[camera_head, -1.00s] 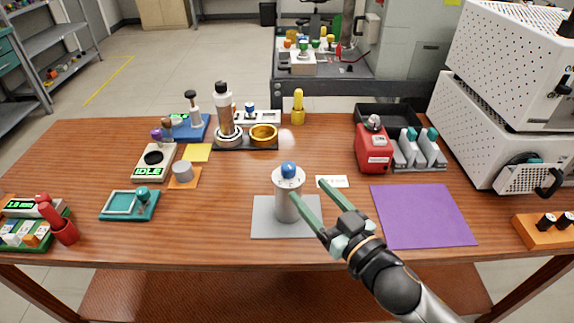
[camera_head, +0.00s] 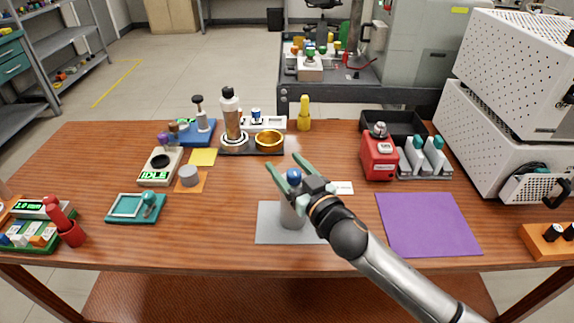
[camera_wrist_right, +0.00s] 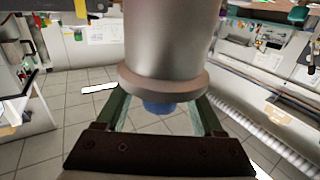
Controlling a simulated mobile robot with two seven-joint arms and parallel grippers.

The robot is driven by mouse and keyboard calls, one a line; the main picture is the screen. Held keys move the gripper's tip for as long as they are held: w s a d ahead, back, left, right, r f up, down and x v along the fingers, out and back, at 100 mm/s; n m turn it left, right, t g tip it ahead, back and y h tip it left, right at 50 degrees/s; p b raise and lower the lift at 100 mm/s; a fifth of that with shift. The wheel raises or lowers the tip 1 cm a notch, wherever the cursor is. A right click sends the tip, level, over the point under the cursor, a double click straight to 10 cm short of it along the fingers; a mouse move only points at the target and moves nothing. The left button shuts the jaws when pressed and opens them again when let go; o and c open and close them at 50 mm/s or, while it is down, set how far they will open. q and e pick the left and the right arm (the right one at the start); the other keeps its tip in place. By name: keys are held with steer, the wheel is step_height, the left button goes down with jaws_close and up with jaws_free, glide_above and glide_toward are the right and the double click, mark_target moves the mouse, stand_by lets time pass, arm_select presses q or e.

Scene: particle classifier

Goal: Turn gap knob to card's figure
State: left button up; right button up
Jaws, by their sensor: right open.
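The grey cylindrical classifier (camera_head: 292,216) stands upright on a grey mat (camera_head: 265,236) near the table's front middle. The blue gap knob (camera_head: 294,177) is on its top. The small white card (camera_head: 342,187) lies just right of it, partly behind my right gripper; its figure is too small to read. My right gripper (camera_head: 284,163) is open, with its green fingers at knob height on either side of it. In the right wrist view, the blue knob (camera_wrist_right: 160,107) shows between the two fingers, below the classifier's flange (camera_wrist_right: 165,85). My left gripper is out of view.
A purple mat (camera_head: 428,224) lies right of the classifier. A red device (camera_head: 379,157) and a rack (camera_head: 425,160) stand behind it. A bottle (camera_head: 230,115) and a brass ring (camera_head: 269,140) stand at the back. A teal tray (camera_head: 135,208) is left.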

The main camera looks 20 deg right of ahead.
steer(key=shift+w, duration=0.1)
steer(key=shift+c, duration=0.3)
jaws_close()
